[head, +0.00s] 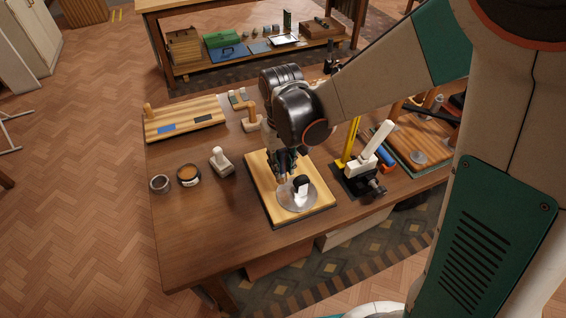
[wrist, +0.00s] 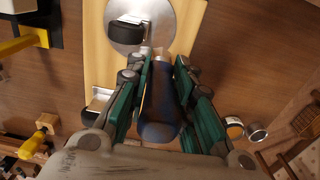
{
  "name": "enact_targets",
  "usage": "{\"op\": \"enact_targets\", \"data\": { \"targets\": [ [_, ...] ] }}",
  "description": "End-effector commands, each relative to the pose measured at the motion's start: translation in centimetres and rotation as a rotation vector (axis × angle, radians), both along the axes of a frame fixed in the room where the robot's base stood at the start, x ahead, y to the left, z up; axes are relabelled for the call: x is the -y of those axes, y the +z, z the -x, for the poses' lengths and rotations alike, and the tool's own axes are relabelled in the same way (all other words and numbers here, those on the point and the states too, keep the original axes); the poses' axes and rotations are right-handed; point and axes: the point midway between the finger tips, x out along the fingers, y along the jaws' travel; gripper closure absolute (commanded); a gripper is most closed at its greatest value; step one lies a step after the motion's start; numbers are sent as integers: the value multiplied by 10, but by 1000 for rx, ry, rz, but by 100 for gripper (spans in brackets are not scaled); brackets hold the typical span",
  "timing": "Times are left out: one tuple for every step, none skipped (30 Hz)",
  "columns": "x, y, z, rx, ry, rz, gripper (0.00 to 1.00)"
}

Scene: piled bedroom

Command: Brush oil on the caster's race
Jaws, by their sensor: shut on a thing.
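The caster (head: 298,194) lies on a pale wooden board (head: 262,181) on the table, its round metal plate flat and its black wheel upward. It also shows in the wrist view (wrist: 124,42), at the top. My gripper (head: 287,172) is over the board by the caster's far edge, pointing down. In the wrist view its green fingers are shut on the brush's dark blue handle (wrist: 161,112). The brush's far end reaches close to the caster plate's edge; whether it touches I cannot tell. An open jar (head: 188,175), perhaps of oil, stands at the table's left.
A metal tin (head: 160,184) and a white-handled block (head: 221,162) stand left of the board. A black stand with a yellow upright (head: 349,140) is close on the right. A slotted wooden rack (head: 185,118) lies at the back left. The front left table is clear.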

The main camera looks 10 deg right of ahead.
Motion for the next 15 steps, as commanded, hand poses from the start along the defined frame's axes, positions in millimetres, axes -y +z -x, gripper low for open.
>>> {"op": "enact_targets", "data": {
  "targets": [
    [0,-1,0,0,0,0,100],
    [0,-1,0,0,0,0,100],
    [0,-4,0,0,0,0,100],
    [0,-6,0,0,0,0,100],
    [0,-9,0,0,0,0,100],
    [0,-13,0,0,0,0,100],
    [0,-16,0,0,0,0,100],
    [0,-20,0,0,0,0,100],
    [0,-25,0,0,0,0,100],
    [0,-30,0,0,0,0,100],
    [0,-35,0,0,0,0,100],
    [0,-41,0,0,0,0,100],
    [0,-46,0,0,0,0,100],
    [1,-47,3,0,0,0,100],
    [3,-42,11,0,0,0,100]
  ]
}}
